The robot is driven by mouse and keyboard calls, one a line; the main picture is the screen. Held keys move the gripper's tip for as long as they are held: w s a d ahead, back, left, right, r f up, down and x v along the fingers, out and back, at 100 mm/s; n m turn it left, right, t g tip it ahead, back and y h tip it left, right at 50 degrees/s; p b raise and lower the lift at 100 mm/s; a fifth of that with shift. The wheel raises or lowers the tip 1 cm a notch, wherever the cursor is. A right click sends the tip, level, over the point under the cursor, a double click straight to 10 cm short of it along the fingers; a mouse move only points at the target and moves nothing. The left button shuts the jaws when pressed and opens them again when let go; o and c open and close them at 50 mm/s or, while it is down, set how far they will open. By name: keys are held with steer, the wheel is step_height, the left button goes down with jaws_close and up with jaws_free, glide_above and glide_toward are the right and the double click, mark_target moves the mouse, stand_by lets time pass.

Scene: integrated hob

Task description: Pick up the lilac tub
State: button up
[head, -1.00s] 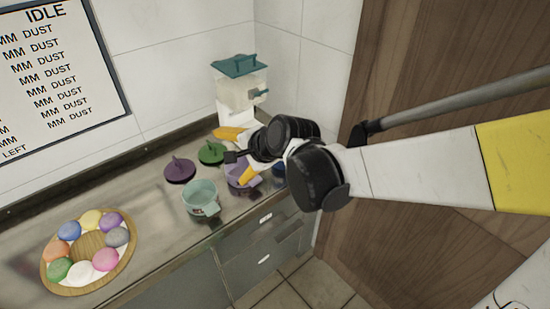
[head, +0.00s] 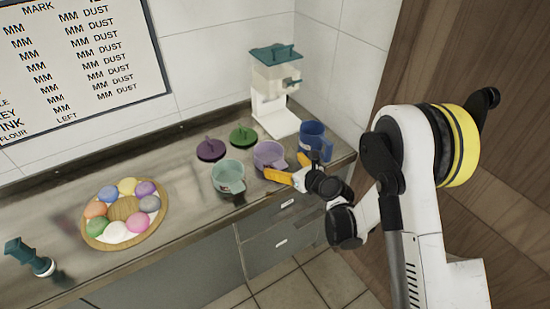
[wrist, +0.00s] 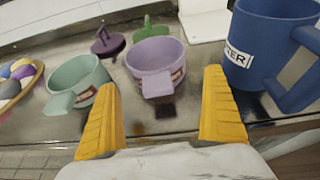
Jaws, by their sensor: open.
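The lilac tub (head: 268,154) stands upright and open on the metal counter, between the pale green tub and the blue jug. In the wrist view the lilac tub (wrist: 155,58) sits ahead of my gripper, with its handle (wrist: 157,84) pointing toward me between the fingers. A label shows on its side. My gripper (wrist: 162,112) is open and empty, with one yellow finger on either side of the handle's line. In the head view my gripper (head: 290,170) is at the counter's front edge, close to the tub's near right side. I cannot tell whether it touches.
The blue jug (head: 315,138) stands close on the right, the pale green tub (head: 228,177) on the left. Purple (head: 210,149) and green (head: 243,136) lids lie behind. A dispenser (head: 274,90) stands at the back. A round board (head: 124,207) holds several coloured pieces.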

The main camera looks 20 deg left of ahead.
mark_target(271, 159)
steer(key=b+x, duration=0.1)
steer(key=x, duration=0.2)
steer(key=b+x, duration=0.2)
steer(key=x, duration=0.2)
steer(key=shift+s+a+f, duration=0.1)
steer(key=shift+a+f, duration=0.05)
steer(key=shift+a, duration=0.3)
steer(key=c, duration=1)
